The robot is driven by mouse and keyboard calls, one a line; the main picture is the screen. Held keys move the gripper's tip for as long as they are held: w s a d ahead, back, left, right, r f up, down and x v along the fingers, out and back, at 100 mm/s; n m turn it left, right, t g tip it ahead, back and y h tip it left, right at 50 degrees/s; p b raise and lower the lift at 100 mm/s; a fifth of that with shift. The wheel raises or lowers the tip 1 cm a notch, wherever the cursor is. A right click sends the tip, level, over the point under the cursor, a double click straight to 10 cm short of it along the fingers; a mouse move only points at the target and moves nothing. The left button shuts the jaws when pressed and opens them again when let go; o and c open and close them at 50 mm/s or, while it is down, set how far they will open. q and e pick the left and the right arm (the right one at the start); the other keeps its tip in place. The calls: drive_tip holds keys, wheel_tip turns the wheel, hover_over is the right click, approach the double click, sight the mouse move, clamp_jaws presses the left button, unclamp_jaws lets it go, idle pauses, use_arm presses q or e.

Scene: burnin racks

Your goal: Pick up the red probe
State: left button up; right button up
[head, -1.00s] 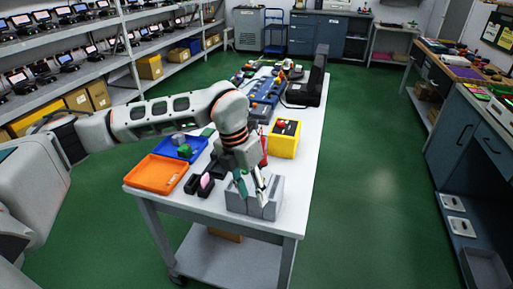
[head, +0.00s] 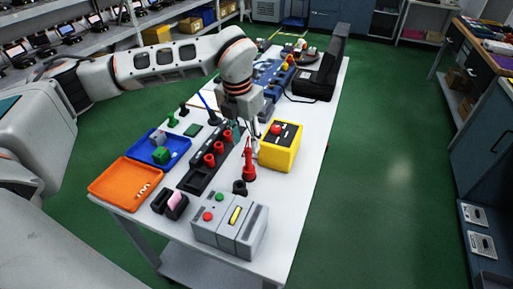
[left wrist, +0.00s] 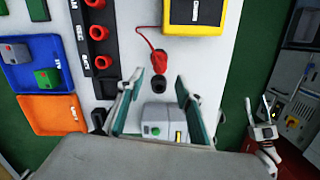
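The red probe (head: 249,166) stands on the white table in front of the yellow meter box (head: 281,152). It also shows in the left wrist view (left wrist: 159,62), with a thin red lead running up toward the yellow box. A small black round piece (head: 240,187) is close by it. My left gripper (head: 246,132) is over the table, above and behind the probe in the head view. In the left wrist view its fingers (left wrist: 158,95) are spread wide and empty, with the probe beyond them. My right gripper (left wrist: 263,115) shows small at the right there, its fingers apart.
A black strip with red sockets (head: 209,160) lies left of the probe. A grey box with buttons (head: 230,225) is at the front. Orange (head: 105,196) and blue (head: 135,155) trays are at the left. A black case (head: 320,80) stands farther back.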

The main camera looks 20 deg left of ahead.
sight(247, 149)
use_arm(q)
drive_tip(key=shift+f, duration=1.45)
drive_tip(key=f, duration=0.2)
drive_tip(key=w+f+p, duration=0.1)
drive_tip(key=f, duration=0.1)
drive_tip(key=shift+w+f, duration=0.2)
drive_tip(key=shift+f, duration=0.15)
drive_tip(key=c, duration=0.8)
clamp_jaws()
use_arm(e)
drive_tip(key=shift+s, duration=0.75)
